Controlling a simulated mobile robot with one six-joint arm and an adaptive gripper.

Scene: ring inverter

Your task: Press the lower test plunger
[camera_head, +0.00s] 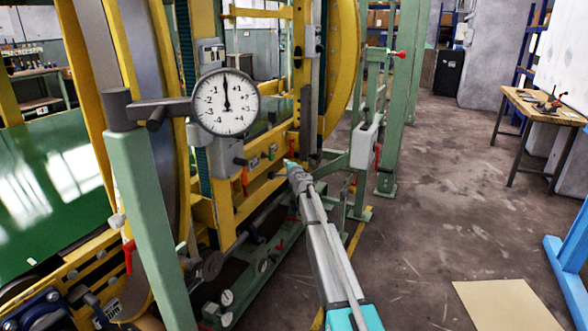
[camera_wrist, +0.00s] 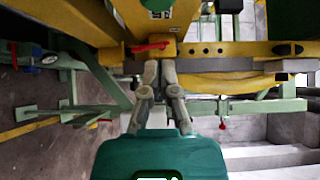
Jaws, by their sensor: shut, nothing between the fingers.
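My gripper (camera_head: 291,165) reaches to the yellow frame of the ring machine in the head view, just right of a yellow crossbeam with small fittings. In the wrist view its two grey fingers (camera_wrist: 162,72) are shut and empty, with their tips close below a red handle (camera_wrist: 150,47) on a yellow block. I cannot tell from these views whether the tips touch anything. A short dark rod (camera_head: 278,176) sticks out just left of my gripper in the head view. I cannot make out for sure which part is the lower test plunger.
A dial gauge (camera_head: 227,102) on a green post (camera_head: 148,215) stands left of my arm. A red lever (camera_head: 245,180) hangs from the frame. A grey box (camera_head: 364,146) and green uprights are to the right. The floor (camera_head: 430,200) beyond is open.

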